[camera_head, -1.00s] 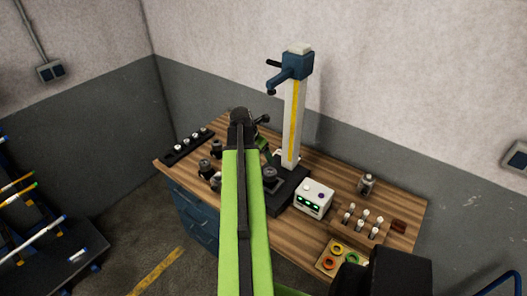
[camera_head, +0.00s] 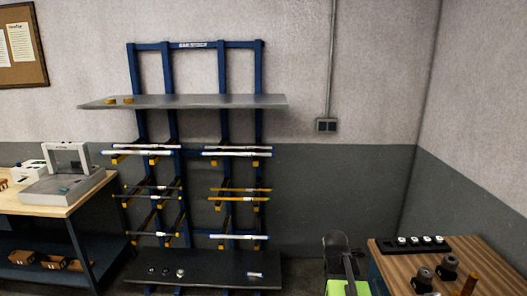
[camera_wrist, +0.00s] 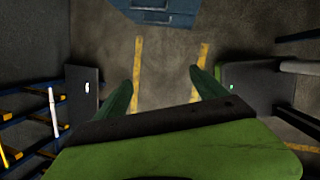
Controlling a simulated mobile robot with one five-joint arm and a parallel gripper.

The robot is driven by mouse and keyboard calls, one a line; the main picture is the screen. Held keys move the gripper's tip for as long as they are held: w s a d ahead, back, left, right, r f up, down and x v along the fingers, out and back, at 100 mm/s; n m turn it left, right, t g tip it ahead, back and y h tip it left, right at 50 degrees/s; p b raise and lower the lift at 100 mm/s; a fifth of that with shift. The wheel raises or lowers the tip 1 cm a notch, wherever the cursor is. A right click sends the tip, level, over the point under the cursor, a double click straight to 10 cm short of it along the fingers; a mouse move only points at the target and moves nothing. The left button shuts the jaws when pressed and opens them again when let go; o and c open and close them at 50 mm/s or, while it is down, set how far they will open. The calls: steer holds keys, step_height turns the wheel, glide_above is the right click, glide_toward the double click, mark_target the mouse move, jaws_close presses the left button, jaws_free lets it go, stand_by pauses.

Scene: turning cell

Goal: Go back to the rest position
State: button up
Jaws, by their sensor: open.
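My gripper (camera_wrist: 160,78) shows in the wrist view with its two dark green fingers spread wide apart. It is open, and nothing is between the fingers. Bare floor with yellow lines lies below it. In the head view only part of my green and black arm shows, at the bottom right beside the wooden-topped workbench (camera_head: 425,262). My fingertips cannot be made out there.
A blue rack (camera_head: 172,75) with several bars stands against the wall, with a grey shelf (camera_head: 200,101) and a dark lower shelf (camera_head: 215,268). A table (camera_head: 45,203) with a white machine (camera_head: 68,175) stands left. The workbench carries a dark strip (camera_head: 410,245) of small parts.

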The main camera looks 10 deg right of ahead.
steer(key=s+a+f+m+y+b, duration=0.1)
steer(key=a+f+m, duration=0.1)
steer(key=a+m, duration=0.4)
steer(key=s+a+f+m+g+y+b, duration=0.1)
steer(key=a+f+m+b, duration=0.1)
steer(key=a+m, duration=0.4)
steer(key=s+a+f+m+y+b, duration=0.1)
steer(key=a+f+m, duration=0.3)
steer(key=a, duration=1)
steer(key=m+b, duration=0.1)
steer(key=m, duration=0.2)
steer(key=shift+s, duration=0.4)
steer(key=shift+c, duration=0.4)
